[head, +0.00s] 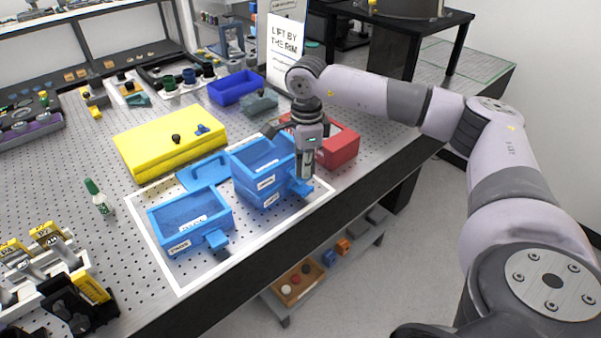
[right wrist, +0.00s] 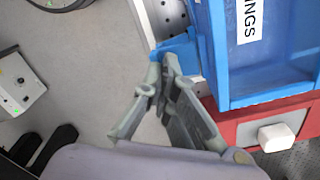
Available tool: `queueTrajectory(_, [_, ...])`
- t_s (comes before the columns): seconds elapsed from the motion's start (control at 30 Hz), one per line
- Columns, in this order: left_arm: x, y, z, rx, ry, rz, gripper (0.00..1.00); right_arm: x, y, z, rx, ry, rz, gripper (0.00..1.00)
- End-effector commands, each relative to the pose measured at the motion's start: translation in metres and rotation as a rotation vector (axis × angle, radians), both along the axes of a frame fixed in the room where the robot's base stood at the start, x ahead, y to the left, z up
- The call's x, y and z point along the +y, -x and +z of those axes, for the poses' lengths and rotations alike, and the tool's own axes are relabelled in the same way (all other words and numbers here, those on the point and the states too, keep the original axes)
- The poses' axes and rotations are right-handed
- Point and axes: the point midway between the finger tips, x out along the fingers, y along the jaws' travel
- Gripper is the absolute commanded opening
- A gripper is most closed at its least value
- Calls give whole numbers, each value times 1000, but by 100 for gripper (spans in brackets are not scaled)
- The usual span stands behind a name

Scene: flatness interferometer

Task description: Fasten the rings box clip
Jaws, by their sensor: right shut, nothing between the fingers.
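The rings box (right wrist: 265,60) is a blue open-topped box whose label shows the letters "INGS" in the right wrist view. In the head view, a blue box stack (head: 257,180) with two labels stands at the right of the white-outlined area; I cannot read which level is the rings box. A blue clip (head: 300,188) sticks out low at its front right; it also shows in the right wrist view (right wrist: 176,46). My right gripper (head: 305,176) points down just above the clip. Its fingertips (right wrist: 159,65) are together, empty, close to the clip; contact is unclear. My left gripper is out of view.
Another open blue box (head: 188,225) with its own protruding clip (head: 217,239) stands at left. A blue lid-like piece (head: 203,172) lies behind. A red box (head: 338,147) stands close on the right. A yellow case (head: 170,140) is behind. The table edge is near.

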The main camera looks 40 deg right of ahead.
Motion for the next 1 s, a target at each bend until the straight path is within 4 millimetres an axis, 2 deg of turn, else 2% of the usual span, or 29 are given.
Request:
queueTrajectory(0.73, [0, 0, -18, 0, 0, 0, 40, 0, 0, -24, 0, 0, 0, 0])
queueTrajectory(1.0, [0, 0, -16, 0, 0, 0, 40, 0, 0, -22, 0, 0, 0, 0])
